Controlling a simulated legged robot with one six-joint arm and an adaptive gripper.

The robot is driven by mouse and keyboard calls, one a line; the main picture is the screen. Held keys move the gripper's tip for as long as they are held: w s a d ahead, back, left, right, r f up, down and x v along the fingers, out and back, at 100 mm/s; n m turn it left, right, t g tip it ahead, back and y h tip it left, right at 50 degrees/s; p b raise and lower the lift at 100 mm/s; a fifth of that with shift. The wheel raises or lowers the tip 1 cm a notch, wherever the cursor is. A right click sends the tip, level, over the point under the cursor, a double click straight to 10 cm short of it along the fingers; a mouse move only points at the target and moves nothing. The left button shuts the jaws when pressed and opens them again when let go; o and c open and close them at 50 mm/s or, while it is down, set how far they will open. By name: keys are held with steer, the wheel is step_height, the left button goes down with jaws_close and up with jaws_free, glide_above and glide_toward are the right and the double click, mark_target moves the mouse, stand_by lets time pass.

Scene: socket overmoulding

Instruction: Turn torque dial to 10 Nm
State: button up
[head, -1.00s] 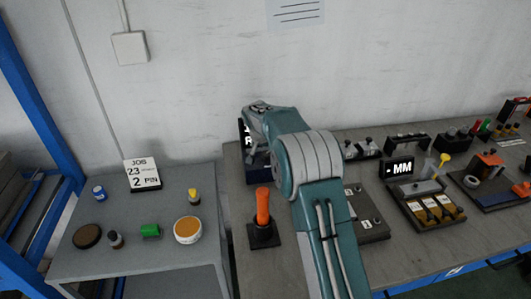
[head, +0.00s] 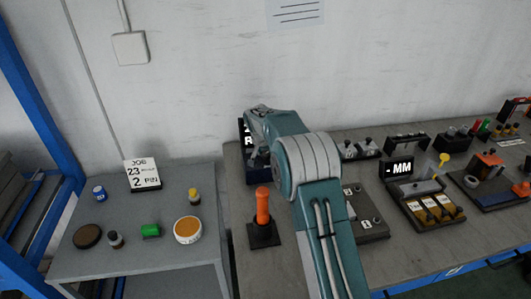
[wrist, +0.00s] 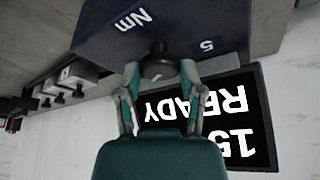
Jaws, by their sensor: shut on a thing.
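The torque dial (wrist: 158,58) is a small dark knob on a dark blue box (wrist: 95,35) in the wrist view. The box carries the white marks "Nm" and "5", seen turned over. My gripper (wrist: 158,74) is shut on the dial, one finger on each side. A black display (wrist: 262,112) beside it reads "15 READY", upside down. In the head view the box (head: 258,172) and its display (head: 244,132) are mostly behind my arm, and my fingertips and the dial are hidden. The dial's pointer cannot be made out.
An orange-handled tool (head: 262,207) stands upright in a black base, just left of my arm. A second display (head: 402,168) reading "MM" and several fixtures fill the bench to the right. A grey side table (head: 130,255) with small pots stands at left. The wall is close behind.

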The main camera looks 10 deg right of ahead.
steer(key=shift+f, duration=0.1)
steer(key=n+y, duration=0.2)
steer(key=n, duration=0.3)
steer(key=shift+d+n, duration=0.15)
steer(key=shift+n, duration=0.15)
steer(key=n+y, duration=0.1)
steer(key=n, duration=0.2)
steer(key=n+y, duration=0.1)
steer(key=n, duration=0.1)
steer(key=shift+d+f+n, duration=0.1)
steer(key=shift+n, duration=0.3)
steer(key=o, duration=1.2)
steer(key=shift+c, duration=0.2)
